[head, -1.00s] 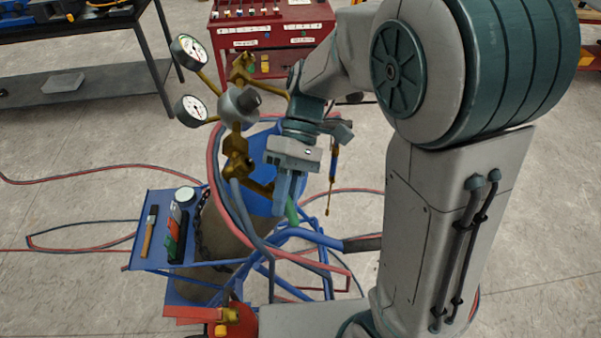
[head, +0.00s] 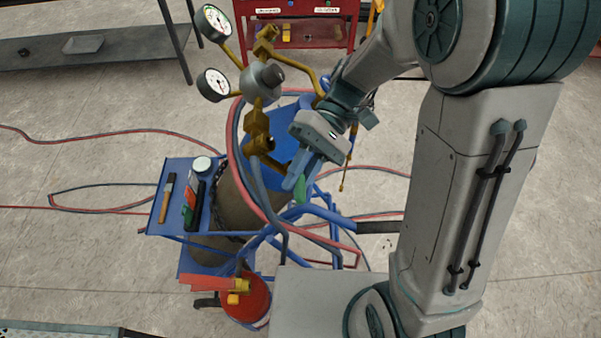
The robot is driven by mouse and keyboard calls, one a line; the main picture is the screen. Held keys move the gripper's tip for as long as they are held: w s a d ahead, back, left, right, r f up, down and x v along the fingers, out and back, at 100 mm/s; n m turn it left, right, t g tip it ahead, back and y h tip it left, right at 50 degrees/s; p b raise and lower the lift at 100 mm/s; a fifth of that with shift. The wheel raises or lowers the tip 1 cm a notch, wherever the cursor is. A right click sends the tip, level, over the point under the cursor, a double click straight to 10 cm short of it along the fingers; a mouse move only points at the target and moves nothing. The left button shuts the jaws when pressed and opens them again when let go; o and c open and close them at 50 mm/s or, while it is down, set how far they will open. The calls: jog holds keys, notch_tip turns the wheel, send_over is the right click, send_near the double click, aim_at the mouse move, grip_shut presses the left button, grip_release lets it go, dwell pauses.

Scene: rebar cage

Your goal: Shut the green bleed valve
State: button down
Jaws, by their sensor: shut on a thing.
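The green bleed valve (head: 300,190) shows as a small green piece at the tips of my gripper (head: 297,183). My gripper is shut on it, and the fingers hide most of it. The valve sits beside the brass regulator fittings (head: 262,122) of the gas cylinder cart, to the right of the lower brass block. Whether its handle stands across or along its pipe cannot be told.
Two gauges (head: 213,85) stick out left of the regulator. Red and blue hoses (head: 238,165) loop around the cylinder (head: 235,200). A red tool cabinet (head: 285,30) is behind.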

jog(key=shift+r, duration=0.1)
jog(key=c, duration=1.4)
grip_release()
jog(key=shift+o, duration=0.2)
jog(key=shift+w, duration=0.1)
jog(key=b+v, duration=0.1)
jog(key=v, duration=1.2)
jog(key=shift+w+d, duration=0.2)
jog(key=shift+w, duration=0.05)
jog(key=shift+s+r, duration=0.1)
jog(key=shift+r, duration=0.05)
